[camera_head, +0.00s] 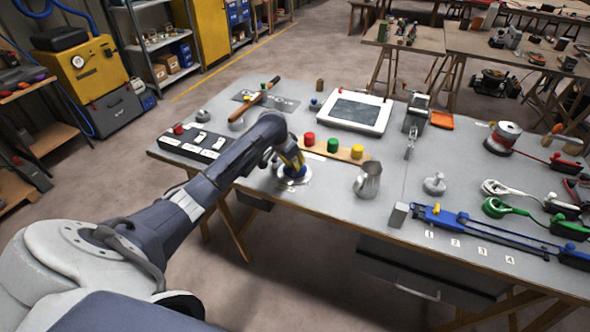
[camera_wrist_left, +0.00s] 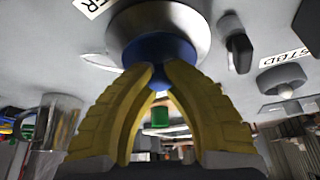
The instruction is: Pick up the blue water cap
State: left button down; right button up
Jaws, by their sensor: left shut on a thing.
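The blue water cap (camera_wrist_left: 155,48) sits at the middle of a round silver fitting (camera_wrist_left: 195,22) in the left wrist view. My left gripper (camera_wrist_left: 160,72) has its two yellow fingers closed on the cap's blue stem. In the head view my left gripper (camera_head: 293,166) reaches down to the round silver fitting (camera_head: 292,182) near the table's front edge. The cap is hidden there behind the fingers. A label ending in "ER" (camera_wrist_left: 92,6) lies beside the fitting. My right gripper is not in view.
A wooden strip (camera_head: 320,151) with red (camera_head: 309,139), green (camera_head: 332,146) and yellow (camera_head: 357,152) caps stands just behind the gripper. A metal jug (camera_head: 370,181) is to the right. A black switch panel (camera_head: 208,152) is to the left. The table (camera_head: 325,195) is clear between fitting and jug.

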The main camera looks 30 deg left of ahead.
pick_arm(q)
jog(key=shift+r, duration=0.1)
dwell(0.4)
notch_tip(320, 180, up, 19)
send_over(292, 169)
jog(key=s, duration=0.2)
jog(key=shift+n+t, duration=0.3)
notch_tip(292, 169, down, 12)
jog(key=shift+a+f, duration=0.1)
jog(key=shift+a, duration=0.05)
jog(key=shift+w+d+f, duration=0.1)
jog(key=shift+w+f, duration=0.1)
jog(key=shift+w, duration=0.25)
jog(key=shift+w+d+f, duration=0.1)
jog(key=shift+w+f, duration=0.05)
jog(key=shift+w, duration=0.25)
jog(key=shift+w+d+r, duration=0.2)
jog(key=shift+w+d, duration=0.05)
jog(key=shift+w, duration=0.2)
jog(key=shift+f, duration=3.1)
jog(key=shift+f, duration=0.2)
